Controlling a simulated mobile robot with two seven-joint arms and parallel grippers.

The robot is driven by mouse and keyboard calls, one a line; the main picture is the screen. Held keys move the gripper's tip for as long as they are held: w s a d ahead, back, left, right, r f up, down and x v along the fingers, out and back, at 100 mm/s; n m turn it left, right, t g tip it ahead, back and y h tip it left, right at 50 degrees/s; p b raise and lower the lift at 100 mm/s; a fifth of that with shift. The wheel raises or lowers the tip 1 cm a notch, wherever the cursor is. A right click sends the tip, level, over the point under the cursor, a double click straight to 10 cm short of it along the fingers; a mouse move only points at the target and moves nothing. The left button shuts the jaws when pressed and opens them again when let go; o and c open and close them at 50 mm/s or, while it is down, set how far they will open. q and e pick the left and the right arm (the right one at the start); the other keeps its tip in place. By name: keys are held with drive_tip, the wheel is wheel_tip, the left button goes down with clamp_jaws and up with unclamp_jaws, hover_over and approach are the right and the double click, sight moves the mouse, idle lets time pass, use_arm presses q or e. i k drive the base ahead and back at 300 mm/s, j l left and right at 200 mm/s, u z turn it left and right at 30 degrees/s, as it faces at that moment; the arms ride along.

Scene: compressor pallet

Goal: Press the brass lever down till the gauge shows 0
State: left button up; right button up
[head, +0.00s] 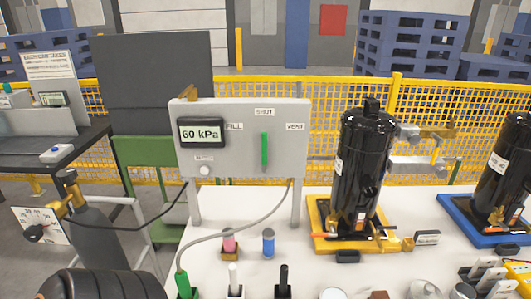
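The grey panel (244,166) stands upright on posts at the white table's back edge. Its gauge (200,133) reads 60 kPa. A green handle (264,150) stands vertical below the word SHUT, between FILL and VENT. A small brass-coloured piece (187,93) sticks up at the panel's top left corner. Other brass-coloured parts show on the grey cylinder's valve (72,190) and beside the black compressor (436,134). I cannot tell for certain which of these is the brass lever. I make out neither gripper in this view.
The black compressor (362,165) stands on a yellow base (322,239) right of the panel; another (502,175) stands on a blue base. A hose runs from the panel to a green fitting (185,284). Small items crowd the table's front. A yellow fence (430,105) runs behind.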

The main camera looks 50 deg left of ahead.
sight(180, 96)
drive_tip(key=u, duration=1.65)
